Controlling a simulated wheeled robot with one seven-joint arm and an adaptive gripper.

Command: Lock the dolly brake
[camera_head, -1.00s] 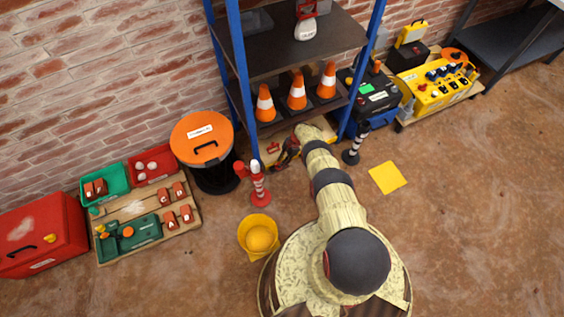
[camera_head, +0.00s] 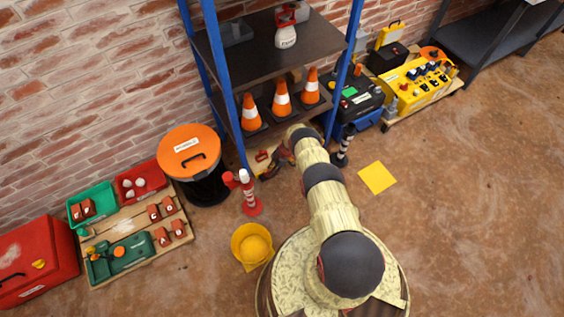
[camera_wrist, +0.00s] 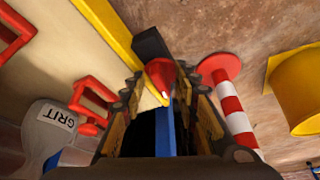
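My gripper (camera_head: 276,166) reaches low at the front of the blue-posted shelf, beside its yellow-edged bottom board (camera_wrist: 105,25). In the wrist view, my gripper (camera_wrist: 162,85) has its fingers spread. A red knob-like piece (camera_wrist: 160,78) shows between the fingertips, close to a dark block (camera_wrist: 152,45). I cannot tell whether the fingers touch it, or whether it is the dolly brake. Red brackets (camera_wrist: 88,103) stand on the pale board at left. A wooden dolly (camera_head: 392,124) carries a yellow control box (camera_head: 420,88) at right; no brake can be made out on it.
A red-and-white post (camera_head: 250,195) and a yellow bucket (camera_head: 252,247) stand close to my arm. A black-and-white post (camera_head: 342,152) stands on its other side. Floor is clear around the yellow square (camera_head: 377,177).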

